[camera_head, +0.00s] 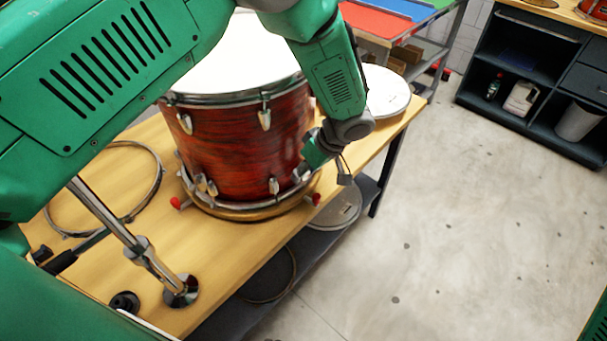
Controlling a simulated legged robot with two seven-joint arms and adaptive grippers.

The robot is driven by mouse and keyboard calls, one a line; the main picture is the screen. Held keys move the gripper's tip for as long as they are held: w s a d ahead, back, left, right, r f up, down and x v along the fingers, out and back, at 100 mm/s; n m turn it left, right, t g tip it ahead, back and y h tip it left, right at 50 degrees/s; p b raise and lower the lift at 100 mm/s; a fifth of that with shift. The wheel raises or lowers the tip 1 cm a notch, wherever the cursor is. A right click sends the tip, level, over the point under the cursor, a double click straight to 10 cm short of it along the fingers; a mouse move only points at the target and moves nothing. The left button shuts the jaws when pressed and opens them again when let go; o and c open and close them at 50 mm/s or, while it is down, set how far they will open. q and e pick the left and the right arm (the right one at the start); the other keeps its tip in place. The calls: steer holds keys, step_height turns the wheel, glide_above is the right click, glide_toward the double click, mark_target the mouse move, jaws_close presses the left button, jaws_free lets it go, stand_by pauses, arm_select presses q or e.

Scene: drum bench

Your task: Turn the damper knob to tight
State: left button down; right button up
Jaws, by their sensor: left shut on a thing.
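A red-brown wood-grain drum (235,150) with a white head (240,60) and chrome lugs stands upright on the wooden bench. My left arm reaches over the drum from the left and bends down on its right side. My left gripper (322,163) is at the drum's lower right side, shut on what appears to be the damper knob. The knob itself is hidden behind the gripper, so its setting cannot be read. My right gripper is not in view.
A metal hoop (157,185) and a chrome stand (140,250) are on the bench (225,255) at left. A pale round disc (387,92) lies behind the drum. A lower shelf is under the bench. Dark cabinets (530,65) stand at the back right; the floor (450,220) between is clear.

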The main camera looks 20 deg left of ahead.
arm_select(q)
steer(key=g+b, duration=0.1)
steer(key=g+y+b, duration=0.1)
steer(key=b, duration=0.1)
steer(key=shift+w+d+f+m, duration=0.1)
steer(key=shift+w+f+m, duration=0.05)
steer(key=shift+w+m, duration=0.15)
steer(key=shift+g+y+b, duration=0.4)
steer(key=shift+g+b, duration=0.6)
steer(key=shift+b, duration=0.55)
steer(key=shift+r, duration=0.2)
steer(key=shift+s, duration=0.1)
steer(key=c, duration=1.3)
jaws_free()
steer(key=shift+o, duration=0.6)
steer(key=shift+s+d, duration=0.1)
steer(key=shift+d, duration=0.05)
